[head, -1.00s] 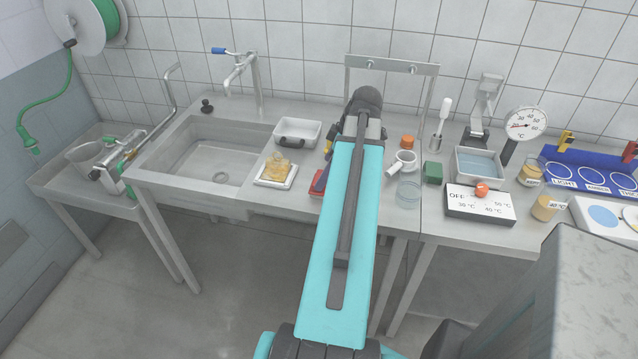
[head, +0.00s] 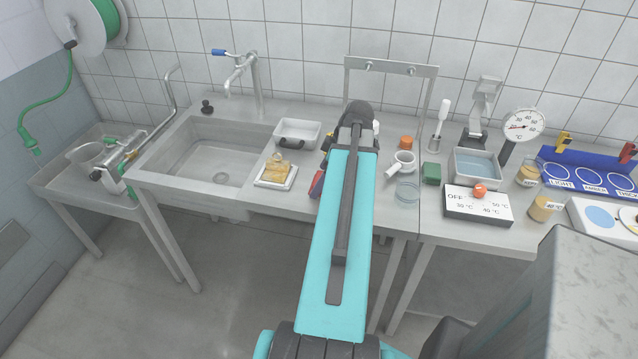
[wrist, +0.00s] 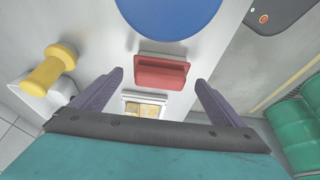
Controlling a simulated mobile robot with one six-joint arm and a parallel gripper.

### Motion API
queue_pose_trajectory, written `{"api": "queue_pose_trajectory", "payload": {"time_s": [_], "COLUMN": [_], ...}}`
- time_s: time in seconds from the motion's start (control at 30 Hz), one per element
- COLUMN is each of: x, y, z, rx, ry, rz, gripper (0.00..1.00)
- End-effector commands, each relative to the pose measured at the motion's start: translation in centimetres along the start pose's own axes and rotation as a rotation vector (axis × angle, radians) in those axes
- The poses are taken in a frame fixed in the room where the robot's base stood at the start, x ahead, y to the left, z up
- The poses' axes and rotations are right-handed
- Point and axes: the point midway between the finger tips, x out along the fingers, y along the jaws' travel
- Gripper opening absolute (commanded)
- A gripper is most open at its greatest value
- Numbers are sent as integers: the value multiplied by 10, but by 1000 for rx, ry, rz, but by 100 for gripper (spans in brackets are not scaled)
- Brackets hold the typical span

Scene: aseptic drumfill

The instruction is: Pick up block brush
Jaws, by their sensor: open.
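A red block with a raised ridge (wrist: 162,72), which looks like the block brush, lies on the grey worktop in the wrist view. I cannot see its bristles. In the head view a red-and-blue patch (head: 317,183) shows at the left edge of my arm, mostly covered. My gripper (wrist: 158,80) is open and empty, its two dark fingers apart. In the wrist picture the red block shows between and just beyond the fingertips; I cannot tell the height gap. My arm hides the gripper in the head view.
A blue disc (wrist: 168,14) and a yellow spool-shaped thing (wrist: 48,70) flank the block. A white tray with yellow pieces (head: 276,184) stands left of my arm, beside the sink (head: 205,165). A white mug (head: 403,162) and glass (head: 408,192) stand right.

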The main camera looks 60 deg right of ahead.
Motion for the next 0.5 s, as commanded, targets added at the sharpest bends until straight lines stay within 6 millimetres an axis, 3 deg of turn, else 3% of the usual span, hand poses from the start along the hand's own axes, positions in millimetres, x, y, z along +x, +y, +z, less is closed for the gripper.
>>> {"api": "queue_pose_trajectory", "payload": {"time_s": [0.2, 0.5], "x": [16, 22], "y": [0, 0], "z": [-1, 0], "rx": [-1, -1], "ry": [0, 0], "rz": [-1, 1], "gripper": [94, 94]}}
